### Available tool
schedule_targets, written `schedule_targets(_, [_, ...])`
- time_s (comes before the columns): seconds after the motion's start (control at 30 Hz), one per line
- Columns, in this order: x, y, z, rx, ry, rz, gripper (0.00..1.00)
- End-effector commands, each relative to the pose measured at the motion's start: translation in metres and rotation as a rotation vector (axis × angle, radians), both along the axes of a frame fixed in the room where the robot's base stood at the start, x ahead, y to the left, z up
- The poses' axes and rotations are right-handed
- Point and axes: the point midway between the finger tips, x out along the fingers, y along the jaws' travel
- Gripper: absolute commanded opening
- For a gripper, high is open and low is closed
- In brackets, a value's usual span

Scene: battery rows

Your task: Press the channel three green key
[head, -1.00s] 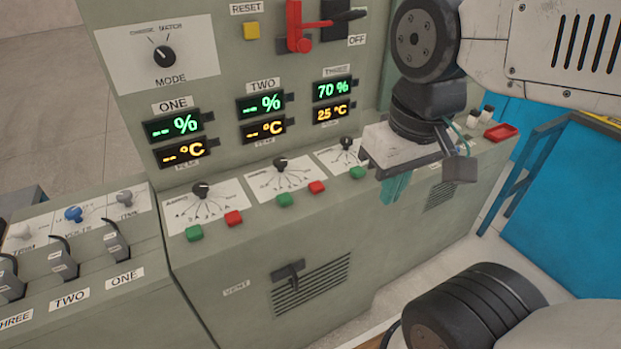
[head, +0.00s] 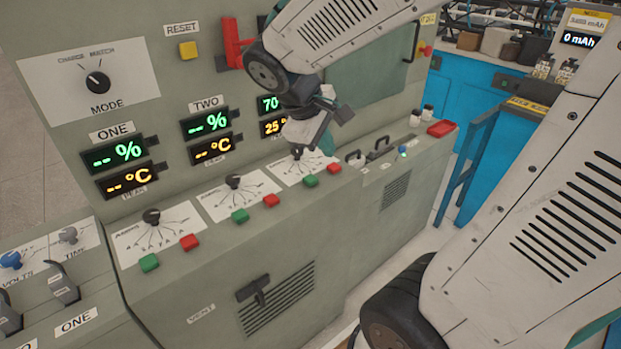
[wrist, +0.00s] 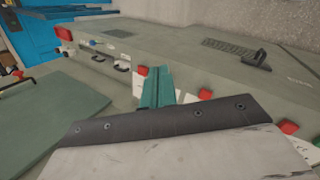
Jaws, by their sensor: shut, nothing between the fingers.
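The channel three green key (head: 311,181) is on the sloping console front, below the third dial, with the channel three red key (head: 334,168) to its right. My gripper (head: 327,145) is shut and empty, above and behind these keys in the head view, near the third dial (head: 297,152). Its body partly hides its teal fingers and the channel three display (head: 270,115). In the wrist view the teal fingers (wrist: 157,86) point across the console among the keys. I cannot tell there whether they touch anything, and the channel three green key is not clearly seen.
Channel two's green key (head: 240,216) and red key (head: 271,201) lie to the left. A red lever (head: 236,50) stands on the upright panel. Handles (head: 378,146) and a red tray (head: 441,129) lie to the right. A blue railing (head: 468,165) stands beyond.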

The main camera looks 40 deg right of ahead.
Motion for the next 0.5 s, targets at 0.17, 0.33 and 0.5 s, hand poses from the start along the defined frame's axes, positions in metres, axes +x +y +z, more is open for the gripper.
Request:
schedule_targets(0.17, [0.070, -0.033, -0.030, -0.179, 0.124, 0.211, 0.00])
schedule_targets(0.33, [0.116, -0.049, -0.056, -0.282, 0.205, 0.370, 0.00])
schedule_targets(0.5, [0.136, -0.056, -0.068, -0.324, 0.241, 0.445, 0.00])
